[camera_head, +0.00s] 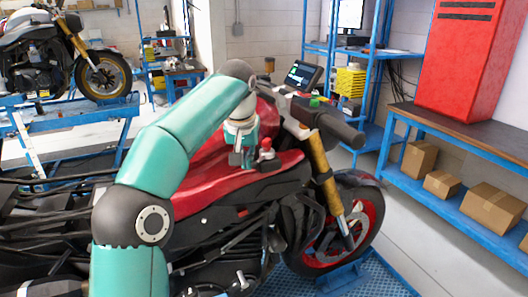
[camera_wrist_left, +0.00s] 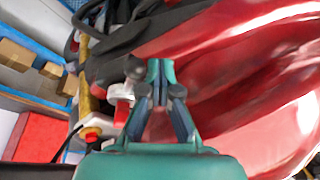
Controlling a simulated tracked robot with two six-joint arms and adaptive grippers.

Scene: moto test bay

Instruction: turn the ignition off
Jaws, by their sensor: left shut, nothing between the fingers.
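A red motorcycle (camera_head: 285,163) stands in the middle of the head view. A small red knob-like part (camera_head: 267,146) rises from its red bodywork; I cannot tell for sure whether this is the ignition. My left gripper (camera_head: 236,159) is shut and empty, pointing down just left of that knob, above the red bodywork. In the left wrist view the closed fingers (camera_wrist_left: 160,70) lie over the red bodywork (camera_wrist_left: 225,75), with a red cylindrical part (camera_wrist_left: 122,113) close to their left. The contact between fingers and bike is unclear. My right gripper is out of view.
The handlebar grip (camera_head: 342,130) and a green button (camera_head: 315,102) are right of the gripper. A blue bench (camera_head: 455,150) with cardboard boxes (camera_head: 420,158) and a red cabinet (camera_head: 462,55) stand at the right. Another motorcycle (camera_head: 60,55) is on a lift at the back left.

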